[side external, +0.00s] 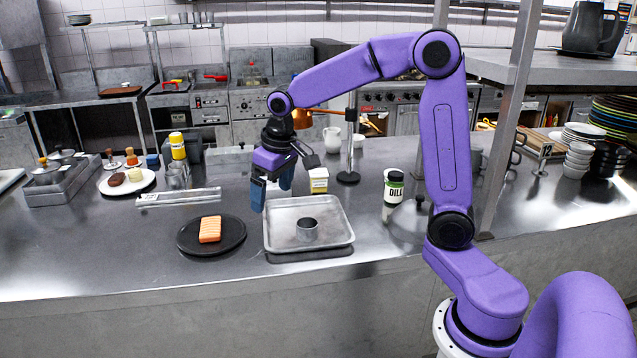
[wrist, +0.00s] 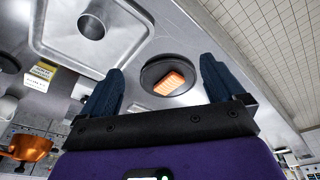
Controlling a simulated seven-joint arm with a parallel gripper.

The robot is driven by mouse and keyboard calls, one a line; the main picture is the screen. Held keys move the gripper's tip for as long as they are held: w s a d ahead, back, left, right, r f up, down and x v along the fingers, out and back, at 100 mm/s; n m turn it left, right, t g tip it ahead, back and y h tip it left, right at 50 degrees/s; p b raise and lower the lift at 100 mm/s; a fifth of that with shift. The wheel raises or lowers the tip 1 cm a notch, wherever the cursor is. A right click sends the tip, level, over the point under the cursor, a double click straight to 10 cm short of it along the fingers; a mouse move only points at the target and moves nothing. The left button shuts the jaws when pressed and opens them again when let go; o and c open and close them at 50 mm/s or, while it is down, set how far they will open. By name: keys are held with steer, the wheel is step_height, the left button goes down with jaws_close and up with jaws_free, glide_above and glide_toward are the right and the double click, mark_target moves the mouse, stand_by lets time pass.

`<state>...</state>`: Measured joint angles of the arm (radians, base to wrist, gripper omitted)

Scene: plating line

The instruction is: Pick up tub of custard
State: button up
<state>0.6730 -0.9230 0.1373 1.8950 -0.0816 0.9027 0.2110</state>
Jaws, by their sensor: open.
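I see no tub that I can name as custard for sure. A small white and yellow container (side external: 318,180) stands on the counter behind the metal tray, its label too small to read. It also shows at the left of the wrist view (wrist: 38,77). My gripper (side external: 272,190) is open and empty, with blue fingers pointing down. It hangs above the counter near the tray's back left corner, left of the container and apart from it. In the wrist view the container lies outside the fingers.
The metal tray (side external: 343,241) holds a metal ring (side external: 307,230). A black plate (side external: 187,240) with an orange block (side external: 210,229) lies left of it. A dill jar (side external: 394,188) and a lamp stand (side external: 348,177) stand right. Bare counter lies along the front.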

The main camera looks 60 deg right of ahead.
steer(key=w+d+m+h, duration=0.1)
steer(key=w+d+m, duration=0.25)
steer(key=d, duration=0.35)
steer(key=w+d+m, duration=0.2)
steer(key=w+d, duration=0.3)
steer(key=d, duration=0.2)
steer(key=m+h, duration=0.2)
steer(key=m, duration=0.3)
glide_toward(319, 173)
steer(key=shift+t, duration=0.3)
steer(key=x, duration=0.6)
steer(key=shift+d+f, duration=0.2)
steer(key=shift+d, duration=0.25)
steer(key=shift+a+x, duration=0.15)
steer(key=shift+x, duration=1.2)
steer(key=shift+a+x, duration=0.2)
steer(key=shift+x, duration=1.15)
steer(key=shift+s+f, duration=0.1)
steer(key=shift+s, duration=0.05)
steer(key=c, duration=1.2)
